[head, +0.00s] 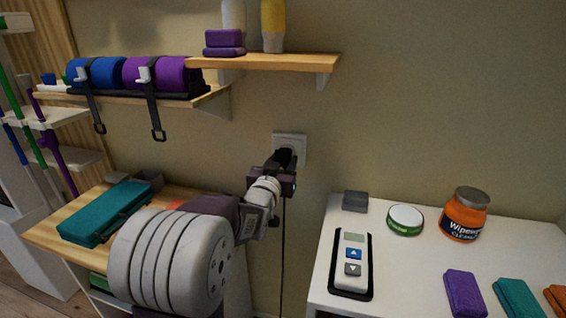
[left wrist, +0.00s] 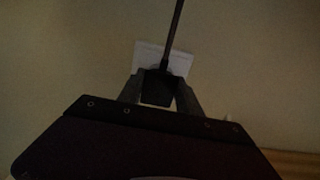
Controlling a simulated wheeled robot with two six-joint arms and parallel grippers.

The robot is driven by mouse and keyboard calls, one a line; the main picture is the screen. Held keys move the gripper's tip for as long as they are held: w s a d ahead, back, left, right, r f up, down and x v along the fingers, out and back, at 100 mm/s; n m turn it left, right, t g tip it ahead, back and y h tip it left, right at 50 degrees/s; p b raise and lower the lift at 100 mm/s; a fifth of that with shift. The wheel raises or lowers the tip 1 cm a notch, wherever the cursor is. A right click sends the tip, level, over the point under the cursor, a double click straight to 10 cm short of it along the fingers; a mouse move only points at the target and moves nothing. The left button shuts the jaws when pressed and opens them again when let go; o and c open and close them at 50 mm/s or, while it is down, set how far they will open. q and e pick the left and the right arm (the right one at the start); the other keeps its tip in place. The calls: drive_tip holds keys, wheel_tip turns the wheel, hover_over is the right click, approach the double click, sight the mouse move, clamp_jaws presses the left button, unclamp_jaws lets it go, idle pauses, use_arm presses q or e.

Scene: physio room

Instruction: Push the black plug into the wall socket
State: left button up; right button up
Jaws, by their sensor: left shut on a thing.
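The white wall socket (head: 290,143) is on the wall at the middle of the head view, partly covered by the plug and my gripper. My left gripper (head: 284,164) is in front of it, shut on the black plug (head: 287,154). In the left wrist view the plug (left wrist: 158,87) sits between the two fingers of my left gripper (left wrist: 158,98), with the pale socket plate (left wrist: 180,63) right behind it. The cable runs from the plug and hangs down the wall. I cannot tell whether the plug touches the socket or how deep it sits. My right gripper does not show.
A white table (head: 408,270) at right holds a remote (head: 351,264), a green-rimmed tin (head: 405,220), an orange wipes tub (head: 465,214) and colored blocks. A wooden shelf (head: 270,62) is above the socket. A teal case (head: 104,212) lies on the wooden table at left.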

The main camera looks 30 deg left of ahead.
use_arm(q)
drive_tip(key=shift+w+a, duration=0.15)
drive_tip(key=shift+w, duration=0.35)
idle(0.6)
drive_tip(key=o, duration=1.3)
drive_tip(key=shift+o, duration=0.2)
drive_tip(key=v, duration=0.9)
drive_tip(key=shift+p, duration=0.3)
